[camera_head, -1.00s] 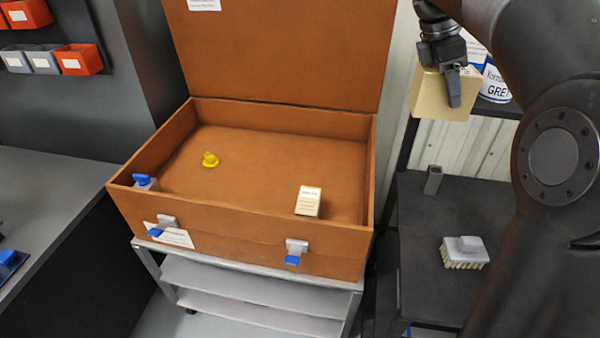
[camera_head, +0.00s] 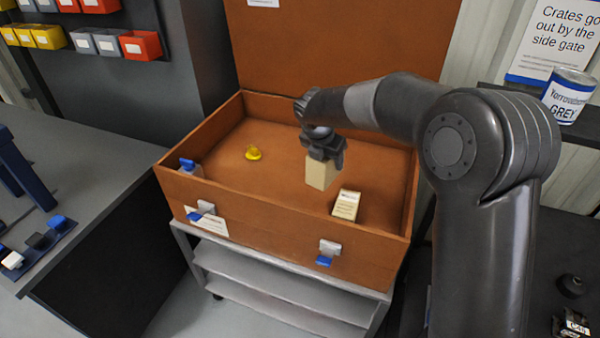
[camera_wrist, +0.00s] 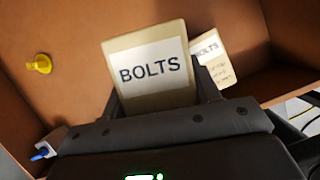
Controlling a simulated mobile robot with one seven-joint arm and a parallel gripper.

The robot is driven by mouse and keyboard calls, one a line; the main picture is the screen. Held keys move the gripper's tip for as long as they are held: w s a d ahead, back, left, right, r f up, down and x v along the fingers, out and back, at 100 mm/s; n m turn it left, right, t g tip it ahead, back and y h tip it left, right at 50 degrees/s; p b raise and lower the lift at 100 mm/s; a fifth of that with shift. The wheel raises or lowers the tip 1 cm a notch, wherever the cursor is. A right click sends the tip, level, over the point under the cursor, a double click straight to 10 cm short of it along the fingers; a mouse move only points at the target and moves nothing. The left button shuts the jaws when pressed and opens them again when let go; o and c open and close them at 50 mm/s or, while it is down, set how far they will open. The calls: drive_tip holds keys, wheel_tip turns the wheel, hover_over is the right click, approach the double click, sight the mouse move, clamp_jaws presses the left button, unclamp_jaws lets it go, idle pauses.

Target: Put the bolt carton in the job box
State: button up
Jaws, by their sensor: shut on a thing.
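My gripper (camera_head: 323,158) is shut on the bolt carton (camera_head: 320,174), a beige box. In the wrist view the held carton (camera_wrist: 150,68) shows a white label reading BOLTS, between the two fingers. The job box (camera_head: 285,245) is a brown open chest with its lid raised, on a grey shelved cart. The carton hangs over the inside of the job box; I cannot tell whether it touches the floor. A second small carton (camera_head: 346,205) stands inside near the front wall. Its label also reads BOLTS in the wrist view (camera_wrist: 212,60).
A yellow knob-like part (camera_head: 253,153) lies in the job box at left. A blue-topped item (camera_head: 190,167) sits in its left front corner. Blue-tabbed latches (camera_head: 328,252) are on the front wall. A paint tin (camera_head: 568,97) stands on a shelf at right.

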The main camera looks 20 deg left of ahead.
drive_tip(key=shift+s+a+f+n+y, duration=0.15)
drive_tip(key=shift+s+a+f+n, duration=0.5)
drive_tip(key=shift+f, duration=1.8)
drive_tip(key=shift+s+a+f+n+y, duration=0.15)
drive_tip(key=shift+a+f, duration=1)
drive_tip(key=shift+f, duration=1.25)
drive_tip(key=shift+s+a+f+n+y, duration=0.1)
drive_tip(key=shift+s+a+f+n, duration=0.55)
drive_tip(key=shift+f, duration=1.8)
drive_tip(key=shift+w+a+f+m, duration=0.15)
drive_tip(key=shift+a+m, duration=0.1)
drive_tip(key=shift+m, duration=0.1)
drive_tip(key=o, duration=1.3)
drive_tip(key=v, duration=1.2)
